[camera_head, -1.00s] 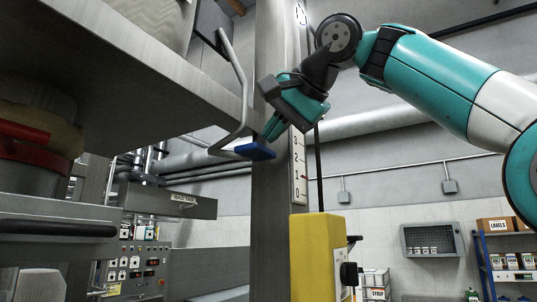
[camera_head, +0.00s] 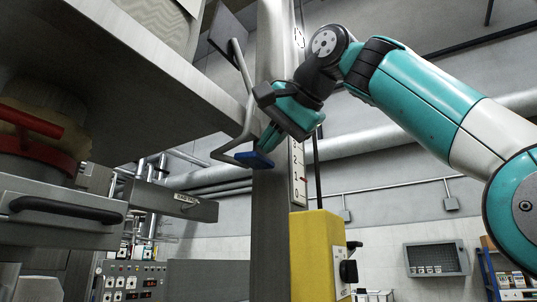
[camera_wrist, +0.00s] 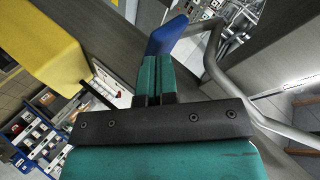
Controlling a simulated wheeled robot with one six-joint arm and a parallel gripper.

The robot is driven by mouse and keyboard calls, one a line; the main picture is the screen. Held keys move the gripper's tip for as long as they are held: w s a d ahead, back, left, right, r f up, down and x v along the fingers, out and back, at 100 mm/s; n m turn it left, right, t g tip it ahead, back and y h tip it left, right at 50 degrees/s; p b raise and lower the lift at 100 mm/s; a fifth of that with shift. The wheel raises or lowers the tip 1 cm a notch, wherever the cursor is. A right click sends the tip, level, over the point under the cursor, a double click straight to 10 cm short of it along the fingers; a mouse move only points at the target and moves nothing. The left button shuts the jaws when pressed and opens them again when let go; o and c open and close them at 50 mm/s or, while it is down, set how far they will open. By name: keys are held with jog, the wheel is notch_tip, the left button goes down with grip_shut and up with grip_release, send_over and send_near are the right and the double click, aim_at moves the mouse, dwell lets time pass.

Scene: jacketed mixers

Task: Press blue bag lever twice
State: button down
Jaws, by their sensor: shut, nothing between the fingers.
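The blue lever pad (camera_head: 254,160) is at the end of a bent grey bar (camera_head: 249,110), beside a tall grey post. In the wrist view the blue pad (camera_wrist: 166,36) lies just beyond my fingertips. My gripper (camera_head: 265,146) is shut and empty, pointing down and left, with its tips at the pad's upper side. The tips look to be touching the pad or very close; I cannot tell which. In the wrist view my gripper (camera_wrist: 155,62) shows its two teal fingers together. No bag shows.
The grey post (camera_head: 270,225) carries a number scale (camera_head: 298,175). A yellow box (camera_head: 318,250) stands below right. A large grey housing (camera_head: 130,80) overhangs at left, above a drawer-like part with a black handle (camera_head: 65,208). A control panel (camera_head: 133,282) is at lower left.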

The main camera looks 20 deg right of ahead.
jog(key=shift+a+f+b, duration=0.15)
jog(key=shift+f+b, duration=0.35)
jog(key=shift+s, duration=0.1)
jog(key=shift+r, duration=0.1)
jog(key=w+d+r+m+t+p, duration=0.1)
jog(key=w+d+r+p, duration=0.2)
jog(key=r+p, duration=0.4)
jog(key=shift+w+d+h+p, duration=0.2)
jog(key=shift+d+h+p, duration=0.25)
jog(key=shift+p, duration=0.55)
jog(key=shift+r, duration=0.2)
dwell(1.0)
